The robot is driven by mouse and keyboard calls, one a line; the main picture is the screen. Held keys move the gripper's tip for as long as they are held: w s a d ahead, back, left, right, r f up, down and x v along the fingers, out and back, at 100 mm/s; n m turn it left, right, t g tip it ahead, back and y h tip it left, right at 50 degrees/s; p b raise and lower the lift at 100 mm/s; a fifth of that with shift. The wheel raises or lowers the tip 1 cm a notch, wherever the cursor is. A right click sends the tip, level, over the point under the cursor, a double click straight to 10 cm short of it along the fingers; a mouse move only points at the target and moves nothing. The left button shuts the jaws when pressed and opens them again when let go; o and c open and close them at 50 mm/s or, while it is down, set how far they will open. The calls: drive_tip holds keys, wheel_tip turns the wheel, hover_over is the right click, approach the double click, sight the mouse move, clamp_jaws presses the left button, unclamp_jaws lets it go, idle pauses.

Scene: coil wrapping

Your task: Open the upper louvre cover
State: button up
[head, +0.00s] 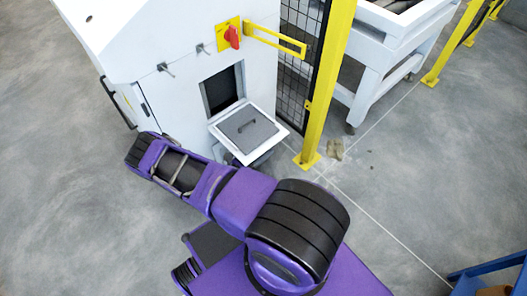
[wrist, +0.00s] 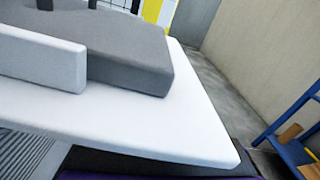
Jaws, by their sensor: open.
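In the wrist view, a grey slatted louvre surface (wrist: 22,150) shows at the lower left, below a white plate (wrist: 110,118). Only a corner of the louvre shows, and I cannot tell whether it is the upper cover. In the head view, the front of the white cabinet (head: 185,88) below its flap is mostly hidden by the flap and my purple arm. My gripper is hidden in the head view, behind the arm and flap.
A red switch (head: 232,37) and yellow bracket (head: 272,41) are above. A yellow post (head: 327,85) stands close right. Floor is clear at left.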

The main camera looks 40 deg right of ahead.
clamp_jaws()
drive_tip(key=shift+w+r, duration=0.1)
idle(1.2)
